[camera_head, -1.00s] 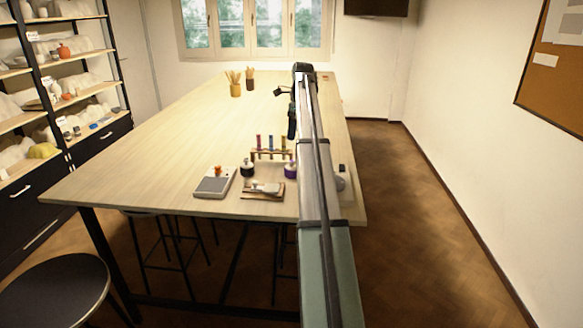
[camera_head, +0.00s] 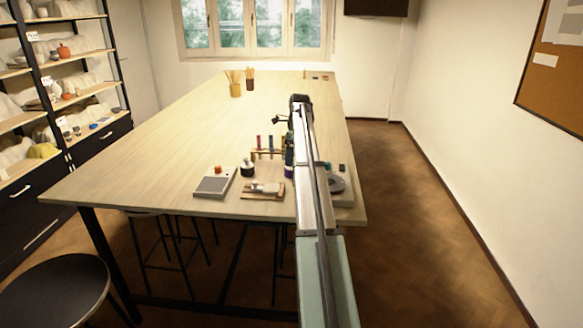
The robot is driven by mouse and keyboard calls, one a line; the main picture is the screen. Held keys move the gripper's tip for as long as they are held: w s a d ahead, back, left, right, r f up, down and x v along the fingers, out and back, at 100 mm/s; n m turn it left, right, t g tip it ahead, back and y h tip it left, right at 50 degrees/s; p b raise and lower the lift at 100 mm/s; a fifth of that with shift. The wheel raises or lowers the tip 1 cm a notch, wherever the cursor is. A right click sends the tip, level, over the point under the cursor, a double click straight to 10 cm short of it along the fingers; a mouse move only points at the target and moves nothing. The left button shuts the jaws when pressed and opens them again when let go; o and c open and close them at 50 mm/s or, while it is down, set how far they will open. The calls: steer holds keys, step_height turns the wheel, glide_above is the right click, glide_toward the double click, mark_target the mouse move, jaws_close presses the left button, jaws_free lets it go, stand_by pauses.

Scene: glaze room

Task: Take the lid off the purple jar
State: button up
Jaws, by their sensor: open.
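The purple jar (camera_head: 289,172) stands on the table near its front edge, just left of my arm. Only a small part of its body shows in the head view. Its lid is hidden behind my gripper. My gripper (camera_head: 289,160) points down over the jar's top; its fingers are dark and small here. It is open. I cannot tell whether the fingers are around the lid or just above it.
A dark jar (camera_head: 247,169) stands left of the purple jar, with a rack of colored tubes (camera_head: 268,153) behind. The table's far left is clear.

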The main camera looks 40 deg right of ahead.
steer(key=shift+w+f, duration=0.15)
steer(key=shift+f, duration=1.35)
steer(key=shift+c, duration=0.4)
steer(key=c, duration=1)
